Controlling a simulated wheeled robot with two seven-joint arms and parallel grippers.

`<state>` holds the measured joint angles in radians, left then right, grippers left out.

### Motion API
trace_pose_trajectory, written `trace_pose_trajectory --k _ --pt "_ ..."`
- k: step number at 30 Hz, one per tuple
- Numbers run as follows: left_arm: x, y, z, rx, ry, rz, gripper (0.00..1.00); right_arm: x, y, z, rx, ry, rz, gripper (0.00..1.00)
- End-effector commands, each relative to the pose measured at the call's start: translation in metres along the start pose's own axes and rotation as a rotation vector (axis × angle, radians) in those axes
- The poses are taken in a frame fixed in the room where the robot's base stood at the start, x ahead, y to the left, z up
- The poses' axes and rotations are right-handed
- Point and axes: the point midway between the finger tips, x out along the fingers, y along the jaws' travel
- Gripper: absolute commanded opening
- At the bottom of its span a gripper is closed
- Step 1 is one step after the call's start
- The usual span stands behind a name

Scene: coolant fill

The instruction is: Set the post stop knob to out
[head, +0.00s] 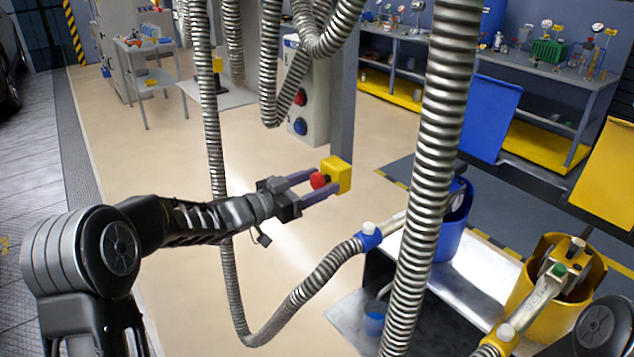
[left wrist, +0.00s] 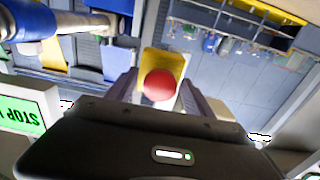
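The post stop knob (head: 318,181) is a round red knob on a yellow box (head: 341,173) fixed to a grey post. In the left wrist view the red knob (left wrist: 159,85) sits in front of the yellow box (left wrist: 163,62), between my two fingers. My left gripper (head: 322,184) is at the knob, with one finger on each side of it. The fingers are apart; I cannot tell whether they touch the knob. How far out the knob stands is not clear. My right gripper does not show clearly.
Ribbed metal hoses (head: 432,180) hang in front of the scene, one close to my left forearm. A blue bucket (head: 452,222) and a yellow bucket (head: 552,285) stand at the right. A grey cabinet (head: 310,100) with red and blue knobs is behind the post.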

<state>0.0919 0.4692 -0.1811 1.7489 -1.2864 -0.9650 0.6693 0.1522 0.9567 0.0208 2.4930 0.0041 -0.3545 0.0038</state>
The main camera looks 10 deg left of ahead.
Motion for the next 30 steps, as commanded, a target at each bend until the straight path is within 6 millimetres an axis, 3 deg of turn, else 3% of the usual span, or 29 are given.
trace_pose_trajectory --k 21,30 --pt "-0.0004 -0.0002 -0.0002 0.0 0.0 0.0 0.01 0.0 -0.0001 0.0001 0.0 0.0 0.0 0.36" --pt "-0.0004 -0.0002 -0.0002 0.0 0.0 0.0 0.0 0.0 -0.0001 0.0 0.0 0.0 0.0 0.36"
